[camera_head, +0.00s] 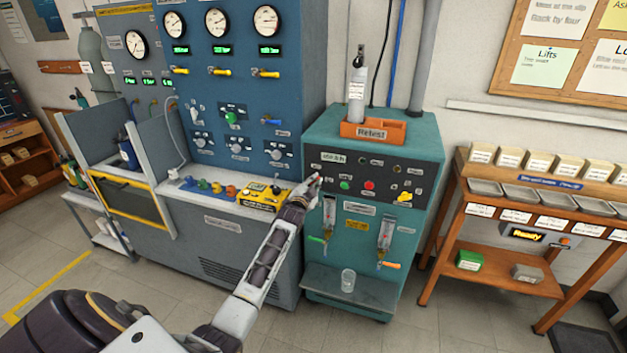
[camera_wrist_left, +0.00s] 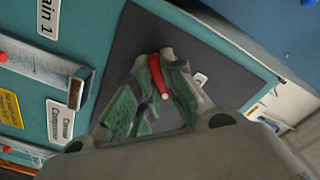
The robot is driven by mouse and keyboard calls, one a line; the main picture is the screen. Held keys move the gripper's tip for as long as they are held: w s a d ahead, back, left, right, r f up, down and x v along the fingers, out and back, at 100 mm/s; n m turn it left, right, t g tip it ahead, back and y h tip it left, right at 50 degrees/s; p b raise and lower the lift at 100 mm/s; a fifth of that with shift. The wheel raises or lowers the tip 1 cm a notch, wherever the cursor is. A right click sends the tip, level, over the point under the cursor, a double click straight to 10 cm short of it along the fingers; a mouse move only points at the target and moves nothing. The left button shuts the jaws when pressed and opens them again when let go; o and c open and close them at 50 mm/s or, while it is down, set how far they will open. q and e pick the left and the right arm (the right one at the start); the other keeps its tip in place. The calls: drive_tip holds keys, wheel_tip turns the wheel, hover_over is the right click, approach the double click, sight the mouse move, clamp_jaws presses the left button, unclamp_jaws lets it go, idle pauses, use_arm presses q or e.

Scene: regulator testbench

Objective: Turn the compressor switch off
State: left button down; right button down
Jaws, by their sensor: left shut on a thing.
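In the left wrist view, a red switch handle (camera_wrist_left: 159,75) stands out from a dark square plate (camera_wrist_left: 120,60) on a teal panel. My left gripper (camera_wrist_left: 158,92) is closed around this handle, with a green-padded finger on each side. In the head view my left gripper (camera_head: 306,190) is at the upper left edge of the teal cabinet (camera_head: 420,145), beside the blue testbench. There the arm and gripper cover most of the switch. The lower end of the handle is hidden between the fingers. My right gripper is not in view.
A white label (camera_wrist_left: 60,121) and a tube-like fitting (camera_wrist_left: 45,65) are beside the plate. A glass (camera_head: 347,280) stands on the lower shelf (camera_head: 320,283).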

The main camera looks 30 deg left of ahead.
use_arm(q)
drive_tip(key=n+p, duration=0.2)
drive_tip(key=n, duration=0.2)
drive_tip(key=n+p, duration=0.1)
drive_tip(key=n, duration=0.2)
drive_tip(key=shift+n, duration=0.3)
drive_tip(key=shift+f+n+p, duration=0.1)
drive_tip(key=shift+n+p, duration=0.4)
drive_tip(key=shift+n, duration=0.2)
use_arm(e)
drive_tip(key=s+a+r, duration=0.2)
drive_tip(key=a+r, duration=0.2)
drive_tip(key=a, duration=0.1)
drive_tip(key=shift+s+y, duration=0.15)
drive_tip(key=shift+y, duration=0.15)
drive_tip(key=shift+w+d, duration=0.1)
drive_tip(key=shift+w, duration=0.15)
use_arm(q)
drive_tip(key=c, duration=1.5)
unclamp_jaws()
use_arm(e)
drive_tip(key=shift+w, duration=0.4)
